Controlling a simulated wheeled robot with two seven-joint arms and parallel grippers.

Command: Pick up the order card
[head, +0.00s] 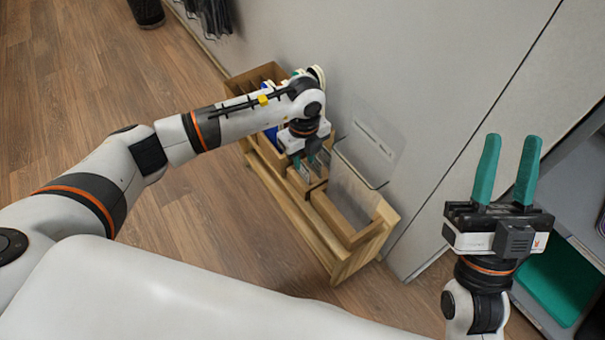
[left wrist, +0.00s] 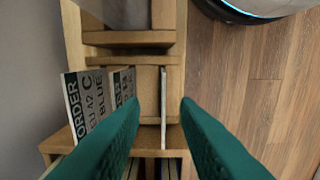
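In the left wrist view a card printed "ORDER EU 42 C BLUE" (left wrist: 88,100) stands tilted in a wooden compartment, left of my fingers. A second printed card (left wrist: 122,88) stands beside it, partly hidden by my left finger. A thin, pale, upright panel (left wrist: 163,95) shows edge-on between my fingers; its face is hidden. My left gripper (left wrist: 160,104) is open, with a teal finger on each side of this panel and visible gaps. In the head view my left gripper (head: 308,166) points down into the wooden rack. My right gripper (head: 513,138) is open, empty and raised at the right.
The wooden rack (head: 335,262) stands on the floor against a grey wall (head: 430,60). A clear panel (head: 352,178) stands at its back near an empty front compartment. A shelf with a green tray (head: 556,282) is behind my right gripper.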

